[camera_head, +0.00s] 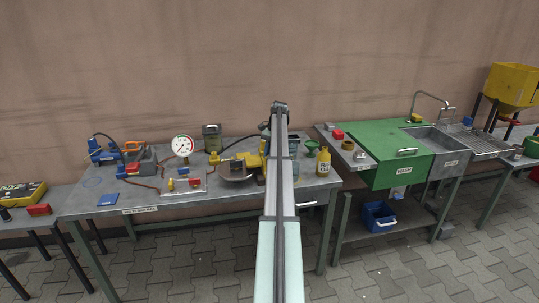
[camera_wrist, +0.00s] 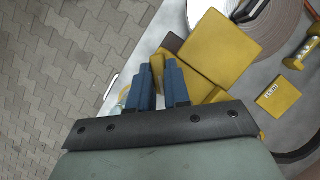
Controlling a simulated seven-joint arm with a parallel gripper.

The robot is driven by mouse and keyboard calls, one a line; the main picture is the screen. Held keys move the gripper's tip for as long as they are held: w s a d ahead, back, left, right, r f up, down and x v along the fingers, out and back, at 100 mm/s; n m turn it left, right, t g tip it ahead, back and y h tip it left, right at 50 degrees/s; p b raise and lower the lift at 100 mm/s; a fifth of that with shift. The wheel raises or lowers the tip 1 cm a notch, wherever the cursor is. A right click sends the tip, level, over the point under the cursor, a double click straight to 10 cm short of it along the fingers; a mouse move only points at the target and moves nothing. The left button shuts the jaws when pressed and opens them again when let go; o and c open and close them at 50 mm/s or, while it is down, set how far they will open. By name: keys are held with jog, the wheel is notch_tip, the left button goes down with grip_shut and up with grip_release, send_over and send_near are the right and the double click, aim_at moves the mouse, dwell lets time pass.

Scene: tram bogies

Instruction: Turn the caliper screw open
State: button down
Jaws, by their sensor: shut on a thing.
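The yellow caliper (camera_head: 248,160) sits at the grey disc (camera_head: 238,174) on the left workbench. In the wrist view the caliper (camera_wrist: 222,45) shows as yellow blocks beside the disc (camera_wrist: 285,25). My gripper (camera_wrist: 162,78) has two blue fingers, shut on a slim yellow piece, apparently the caliper screw (camera_wrist: 157,68), at the caliper's edge. The fingers hide much of the screw, and its turn angle cannot be told. In the head view my arm crosses the bench and hides the fingertips.
A pressure gauge (camera_head: 182,147), a yellow bottle (camera_head: 323,161) and a green funnel (camera_head: 311,147) stand on the bench. A dark hose runs near the disc. A green cabinet with a sink (camera_head: 440,144) stands to the right. The bench's front left is mostly clear.

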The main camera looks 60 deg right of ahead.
jog(key=shift+f, duration=0.15)
dwell(0.3)
jog(key=c, duration=1.1)
grip_release()
jog(key=shift+d+r, duration=0.35)
jog(key=shift+r, duration=0.25)
jog(key=d, duration=1.1)
jog(key=shift+d, duration=0.4)
jog(key=shift+o, duration=0.3)
